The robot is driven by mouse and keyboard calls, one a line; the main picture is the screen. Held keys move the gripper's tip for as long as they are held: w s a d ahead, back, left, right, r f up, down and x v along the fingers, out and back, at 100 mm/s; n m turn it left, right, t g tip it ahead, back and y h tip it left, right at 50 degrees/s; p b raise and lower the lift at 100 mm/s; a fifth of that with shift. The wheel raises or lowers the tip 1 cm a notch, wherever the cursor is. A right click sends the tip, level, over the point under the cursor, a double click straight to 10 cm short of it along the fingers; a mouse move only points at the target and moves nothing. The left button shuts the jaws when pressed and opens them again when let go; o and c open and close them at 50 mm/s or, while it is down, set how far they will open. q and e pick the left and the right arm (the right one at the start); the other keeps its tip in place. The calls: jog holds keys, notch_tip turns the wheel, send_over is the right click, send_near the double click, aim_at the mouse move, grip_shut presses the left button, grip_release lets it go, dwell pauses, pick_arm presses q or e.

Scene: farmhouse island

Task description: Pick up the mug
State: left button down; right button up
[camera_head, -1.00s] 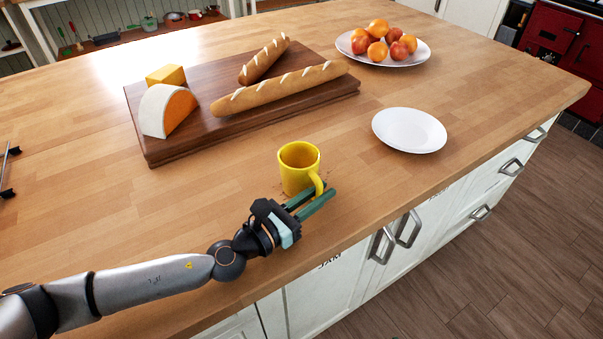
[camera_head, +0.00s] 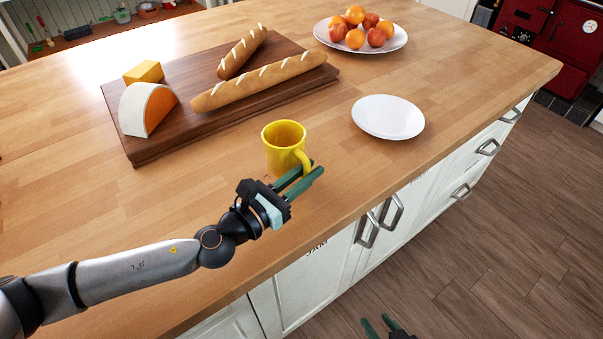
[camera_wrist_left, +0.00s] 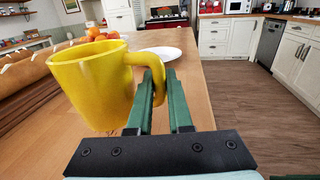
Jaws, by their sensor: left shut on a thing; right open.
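The yellow mug (camera_head: 280,150) is upright near the front edge of the wooden island top, its handle toward the right. My left gripper (camera_head: 306,174) is shut on the mug's handle. The left wrist view shows the mug (camera_wrist_left: 92,85) large at left, with the handle at the fingers (camera_wrist_left: 165,100). The mug appears slightly above the counter, but the gap is hard to judge. My right gripper (camera_head: 376,325) shows only its open fingertips at the bottom edge of the head view, off the island's front side and empty.
A dark cutting board (camera_head: 150,150) holds two loaves (camera_head: 260,80), a cheese wedge (camera_head: 146,110) and a yellow block (camera_head: 144,72). An empty white plate (camera_head: 388,117) lies right of the mug. A fruit plate (camera_head: 325,38) stands behind. Counter between mug and board is clear.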

pick_arm(q)
jog(key=s+d+r+p, duration=0.2)
jog(key=s+d+r, duration=0.6)
jog(key=d, duration=0.2)
jog(key=shift+d+r, duration=0.3)
jog(key=shift+r, duration=0.1)
pick_arm(e)
notch_tip(320, 180, up, 3)
jog(key=shift+r, duration=0.1)
pick_arm(q)
jog(key=shift+w+a, duration=0.1)
jog(key=shift+w, duration=0.05)
pick_arm(e)
jog(key=shift+d, duration=0.1)
